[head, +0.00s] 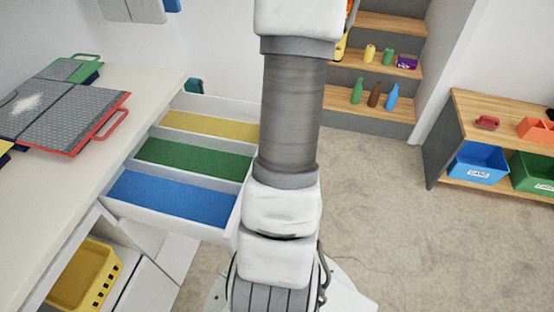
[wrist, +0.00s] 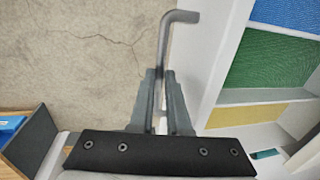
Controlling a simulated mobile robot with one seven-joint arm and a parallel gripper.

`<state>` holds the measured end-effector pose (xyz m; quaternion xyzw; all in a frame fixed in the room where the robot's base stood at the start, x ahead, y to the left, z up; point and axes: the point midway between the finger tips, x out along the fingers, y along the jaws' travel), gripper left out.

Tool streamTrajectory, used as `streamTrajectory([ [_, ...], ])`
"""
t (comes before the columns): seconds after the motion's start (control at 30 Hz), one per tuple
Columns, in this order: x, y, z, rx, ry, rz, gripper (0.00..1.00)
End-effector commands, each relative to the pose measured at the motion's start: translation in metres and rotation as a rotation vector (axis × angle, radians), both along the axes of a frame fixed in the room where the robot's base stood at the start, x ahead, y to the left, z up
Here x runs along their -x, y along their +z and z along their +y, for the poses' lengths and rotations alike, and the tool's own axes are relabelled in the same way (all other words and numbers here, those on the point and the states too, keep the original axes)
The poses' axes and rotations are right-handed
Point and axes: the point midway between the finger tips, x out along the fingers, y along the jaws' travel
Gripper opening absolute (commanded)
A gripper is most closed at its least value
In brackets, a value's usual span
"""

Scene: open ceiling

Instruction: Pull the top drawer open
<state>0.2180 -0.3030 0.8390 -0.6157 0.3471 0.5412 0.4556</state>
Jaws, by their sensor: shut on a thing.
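The top drawer (head: 170,216) stands pulled out from under the white counter, left of my arm in the head view. Its compartments have blue, green and yellow bottoms. The drawer also shows at the right of the wrist view (wrist: 213,75). Its grey bar handle (wrist: 181,17) runs along the outside of the drawer front and bends at the far end. My gripper (wrist: 160,78) is shut on the handle, with one finger on each side of the bar. In the head view my arm hides the gripper and the handle.
The counter (head: 60,190) holds a grey board with a red edge (head: 65,120). A yellow bin (head: 82,275) sits below it. A wooden shelf with bottles (head: 372,110) and a low bench with bins (head: 478,163) stand beyond. Bare floor (head: 390,210) lies to the right.

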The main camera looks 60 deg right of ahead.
Motion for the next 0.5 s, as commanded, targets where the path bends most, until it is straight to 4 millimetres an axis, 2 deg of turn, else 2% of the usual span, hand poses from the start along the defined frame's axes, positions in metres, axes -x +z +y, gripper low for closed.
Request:
streamTrajectory([
  [0.03, -0.0004, 0.0008, -0.0004, 0.001, 0.0, 0.0, 0.17],
  [0.1, -0.0005, 0.0008, -0.0004, 0.001, 0.0, 0.0, 0.27],
  [0.37, -0.0006, 0.0006, -0.0003, 0.001, 0.0, 0.0, 0.27],
  [0.5, 0.0001, 0.0084, -0.0012, 0.003, -0.001, -0.001, 0.27],
])
